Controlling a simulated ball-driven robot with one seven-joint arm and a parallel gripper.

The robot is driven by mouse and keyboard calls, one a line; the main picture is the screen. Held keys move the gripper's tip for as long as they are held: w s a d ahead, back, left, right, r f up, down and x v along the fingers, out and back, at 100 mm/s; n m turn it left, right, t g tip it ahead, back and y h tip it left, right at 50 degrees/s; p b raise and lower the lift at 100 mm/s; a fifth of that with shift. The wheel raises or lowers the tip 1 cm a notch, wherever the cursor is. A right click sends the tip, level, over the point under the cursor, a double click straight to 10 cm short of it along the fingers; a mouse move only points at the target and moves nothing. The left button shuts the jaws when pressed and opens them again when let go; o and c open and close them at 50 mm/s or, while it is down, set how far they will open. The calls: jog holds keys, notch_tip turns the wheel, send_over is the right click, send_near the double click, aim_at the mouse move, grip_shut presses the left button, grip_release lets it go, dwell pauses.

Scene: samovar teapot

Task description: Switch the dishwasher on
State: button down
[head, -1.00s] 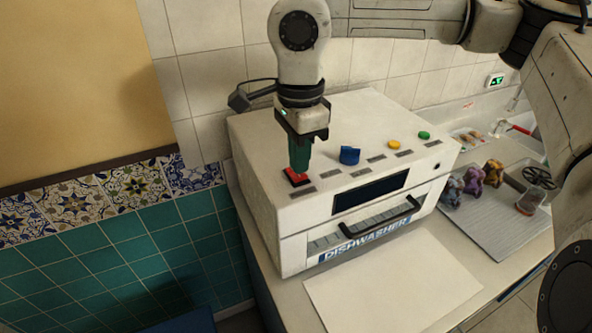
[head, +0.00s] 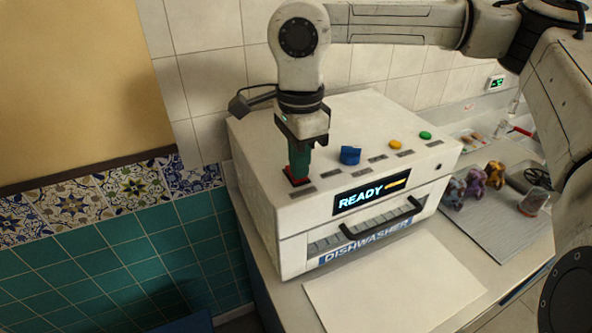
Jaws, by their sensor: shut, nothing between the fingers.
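The white dishwasher (head: 262,215) stands on the counter, its front door with a black handle (head: 385,220) closed or nearly so. Its display (head: 371,193) is lit and reads "READY" with a yellow bar. A red button (head: 289,180) sits at the left of the sloped top panel, mostly hidden under my gripper. My gripper (head: 299,177) is shut and points down, its green fingertips on the red button. A blue knob (head: 350,155), a yellow button (head: 396,145) and a green button (head: 425,135) are in a row to the right.
A white board (head: 395,285) lies in front of the dishwasher. A tiled wall (head: 205,85) stands close behind.

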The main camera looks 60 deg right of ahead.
notch_tip(320, 180, up, 7)
jog(key=p, duration=0.3)
jog(key=shift+p, duration=0.3)
dwell(0.3)
dwell(0.6)
